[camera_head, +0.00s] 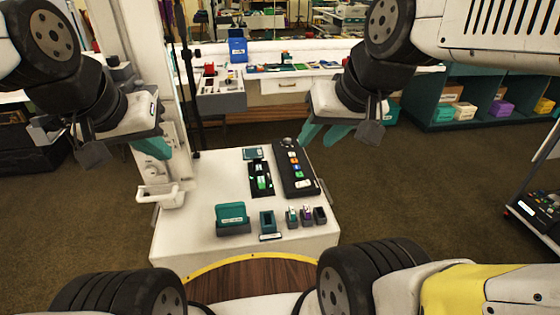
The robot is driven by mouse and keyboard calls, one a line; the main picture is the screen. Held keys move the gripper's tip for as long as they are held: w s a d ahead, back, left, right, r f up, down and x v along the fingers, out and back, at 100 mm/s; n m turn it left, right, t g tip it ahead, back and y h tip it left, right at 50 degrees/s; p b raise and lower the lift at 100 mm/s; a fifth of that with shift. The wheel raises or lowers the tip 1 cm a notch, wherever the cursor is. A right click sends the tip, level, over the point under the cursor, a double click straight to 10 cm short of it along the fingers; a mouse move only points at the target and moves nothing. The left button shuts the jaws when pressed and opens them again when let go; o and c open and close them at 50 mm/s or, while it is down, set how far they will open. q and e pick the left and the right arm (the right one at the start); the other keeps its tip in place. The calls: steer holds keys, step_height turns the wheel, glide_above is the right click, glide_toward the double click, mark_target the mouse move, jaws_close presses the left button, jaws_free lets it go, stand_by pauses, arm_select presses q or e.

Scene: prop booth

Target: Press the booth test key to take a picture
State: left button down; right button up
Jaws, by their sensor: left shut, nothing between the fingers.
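A dark control panel (295,168) with a column of small coloured keys lies on the white table (200,200), right of its middle. A white key (303,184) is near its front end. I cannot read which key is the booth test key. My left gripper (162,150) has teal fingers closed together and empty, at the table's back left, in front of a white wall-mounted box. My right gripper (318,138) has its teal fingers apart and empty, above and behind the panel's back right. Neither gripper appears to touch the panel.
A smaller black strip (261,178) with green lights lies left of the panel. A teal box (231,217), a teal holder (267,222) and several small dark holders line the front edge. A white tray (160,195) juts out at left. The table's left part is clear.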

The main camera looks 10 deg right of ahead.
arm_select(q)
steer(key=w+d, duration=0.5)
steer(key=w, duration=0.7)
steer(key=h, duration=0.4)
glide_above(298, 175)
step_height(298, 175, down, 24)
steer(key=shift+s+h, duration=0.1)
steer(key=shift+h, duration=0.2)
steer(key=shift+f, duration=4.35)
steer(key=shift+f, duration=0.1)
steer(key=shift+f, duration=0.3)
